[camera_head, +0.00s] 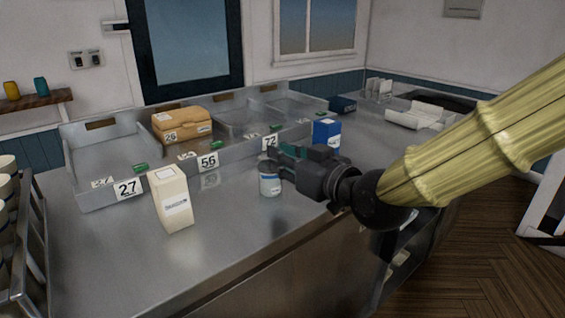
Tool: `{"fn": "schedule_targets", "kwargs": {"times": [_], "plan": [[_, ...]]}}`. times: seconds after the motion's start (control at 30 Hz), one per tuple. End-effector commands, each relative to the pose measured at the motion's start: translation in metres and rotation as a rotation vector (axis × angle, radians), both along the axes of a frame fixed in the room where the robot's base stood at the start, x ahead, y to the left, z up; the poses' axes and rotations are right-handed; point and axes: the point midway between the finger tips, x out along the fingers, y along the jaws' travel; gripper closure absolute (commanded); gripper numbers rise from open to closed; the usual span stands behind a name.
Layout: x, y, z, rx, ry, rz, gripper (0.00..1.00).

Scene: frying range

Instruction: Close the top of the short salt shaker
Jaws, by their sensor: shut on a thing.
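The short salt shaker (270,185) is a small pale cylinder with a blue-grey label band. It stands upright on the steel counter near its front edge. My gripper (274,163) comes in from the right and is shut on the upper part of the shaker. The fingers hide much of its top, so I cannot tell whether the top is open or closed.
A tall cream carton (173,202) stands to the left on the counter (120,270). A blue box (327,134) stands behind my gripper. Numbered metal trays (100,150) line the back, one holding a brown package (182,122). The front left counter is clear.

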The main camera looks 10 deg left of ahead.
Motion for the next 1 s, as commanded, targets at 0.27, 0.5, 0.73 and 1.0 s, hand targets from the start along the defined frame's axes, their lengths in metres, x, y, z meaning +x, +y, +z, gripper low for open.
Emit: {"fn": "schedule_targets", "kwargs": {"times": [0.27, 0.5, 0.73, 1.0], "plan": [[-0.003, -0.003, -0.018, 0.024, -0.015, 0.001, 1.00], [-0.004, -0.004, -0.025, 0.099, -0.079, 0.001, 1.00], [-0.004, -0.004, -0.033, 0.097, -0.077, 0.001, 1.00], [-0.004, -0.004, -0.041, 0.096, -0.077, 0.001, 1.00]]}}
